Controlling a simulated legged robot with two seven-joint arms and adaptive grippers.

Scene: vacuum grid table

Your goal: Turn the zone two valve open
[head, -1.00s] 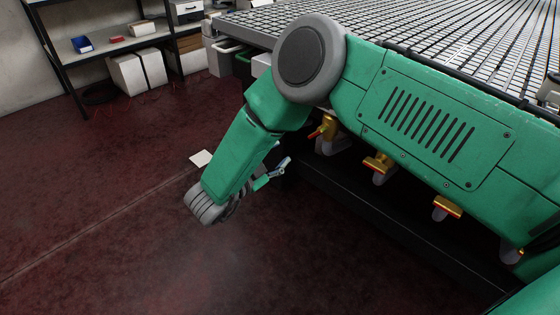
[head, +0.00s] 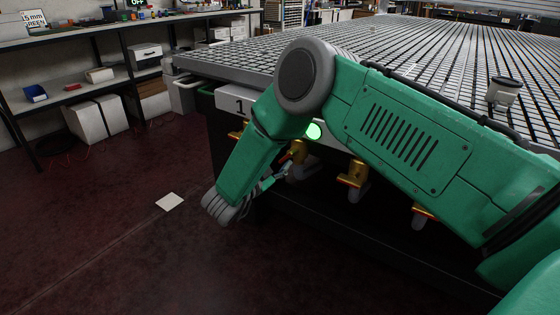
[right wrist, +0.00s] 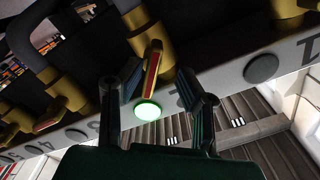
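The zone two valve is a brass valve with a red-edged lever handle (right wrist: 153,68), under the table edge. In the right wrist view its handle lies between the two fingers of my right gripper (right wrist: 153,95), with gaps at both sides. The handle points toward the label panel, and a round lamp (right wrist: 148,110) beside it glows green. A finger partly hides the number label there. In the head view the valve (head: 299,150) is partly hidden by my right arm, and my right gripper (head: 280,173) is close to it. My left gripper is in neither current view.
Other brass valves sit along the table edge, one (head: 352,176) to the right with its handle crosswise. The zone one lamp (right wrist: 262,68) is unlit. The grid tabletop (head: 420,50) is above my arm. A pale square (head: 170,202) lies on the open floor.

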